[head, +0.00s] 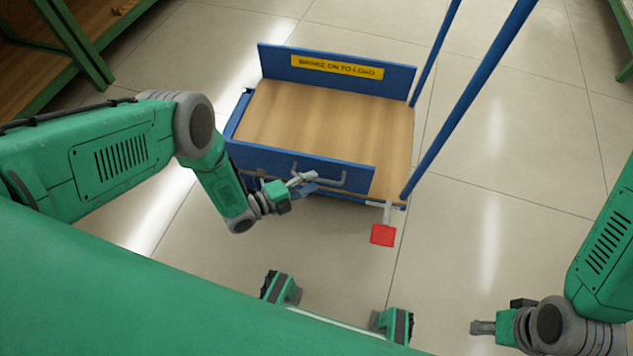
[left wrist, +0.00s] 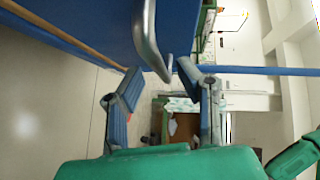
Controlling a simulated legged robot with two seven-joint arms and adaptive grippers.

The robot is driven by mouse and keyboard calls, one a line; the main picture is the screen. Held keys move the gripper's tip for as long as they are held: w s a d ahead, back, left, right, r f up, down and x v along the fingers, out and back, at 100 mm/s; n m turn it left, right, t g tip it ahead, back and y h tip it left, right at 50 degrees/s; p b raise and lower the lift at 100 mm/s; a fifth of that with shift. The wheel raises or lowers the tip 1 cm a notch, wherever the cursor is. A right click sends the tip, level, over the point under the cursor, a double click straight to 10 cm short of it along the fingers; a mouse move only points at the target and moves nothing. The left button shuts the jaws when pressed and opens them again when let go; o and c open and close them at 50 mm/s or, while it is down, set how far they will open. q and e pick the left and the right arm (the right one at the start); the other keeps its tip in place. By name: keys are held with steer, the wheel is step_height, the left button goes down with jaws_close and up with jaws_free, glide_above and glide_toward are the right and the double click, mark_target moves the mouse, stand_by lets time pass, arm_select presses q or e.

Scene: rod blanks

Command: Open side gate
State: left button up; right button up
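The cart has a blue near-side gate (head: 258,158) standing upright along the deck's near edge, with a grey bar handle (head: 332,184) on its outer face. My left gripper (head: 306,184) is at the left part of this handle. In the left wrist view, the left gripper's two blue-grey fingers (left wrist: 160,72) are apart. The curved handle (left wrist: 146,35) reaches down between the fingertips, with no clear grip on it. My right gripper (head: 482,327) is low at the right, away from the cart, and its finger opening is too small to tell.
The wooden deck (head: 325,125) is empty. A blue far panel (head: 285,66) bears a yellow sign. Blue uprights (head: 465,100) rise at the cart's right end. A red pedal (head: 383,235) sticks out near the front right. Shelves (head: 60,50) stand at upper left. Floor around is clear.

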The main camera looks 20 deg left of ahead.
arm_select(q)
steer(key=shift+x, duration=0.8)
steer(key=shift+w+d, duration=0.1)
steer(key=shift+w, duration=0.1)
jaws_close()
steer(key=shift+f, duration=0.1)
steer(key=shift+s, duration=0.2)
